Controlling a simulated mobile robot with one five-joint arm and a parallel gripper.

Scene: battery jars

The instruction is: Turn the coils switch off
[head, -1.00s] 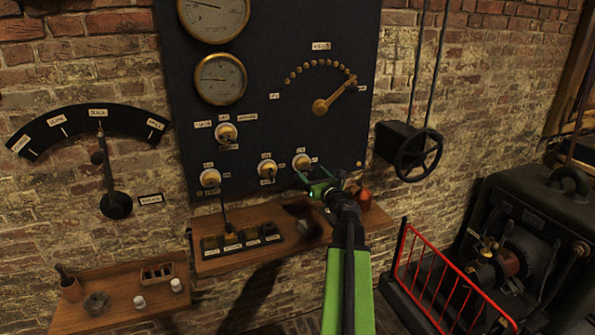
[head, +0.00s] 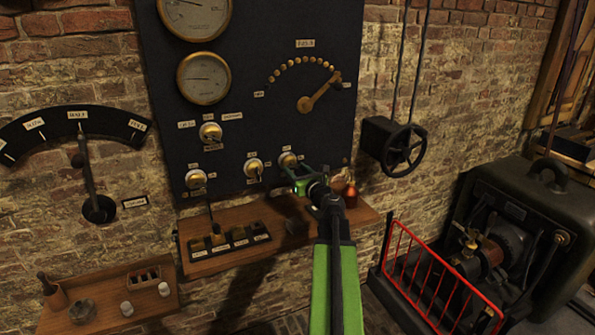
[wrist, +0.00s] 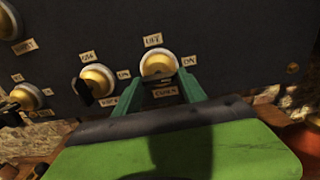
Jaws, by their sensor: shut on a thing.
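The coils switch is the rightmost of the lower row of round brass switches (head: 287,159) on the dark panel. In the wrist view its brass plate (wrist: 158,64) shows between my two green fingers, with a label below that seems to read COILS. My gripper (head: 300,172) is at this switch, shut on its lever.
Another brass switch (head: 253,168) stands close to the left. A wooden shelf (head: 350,217) with an orange-brown bottle (head: 350,195) is just below. A handwheel (head: 404,150) is to the right, and a red railing (head: 440,285) stands lower right.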

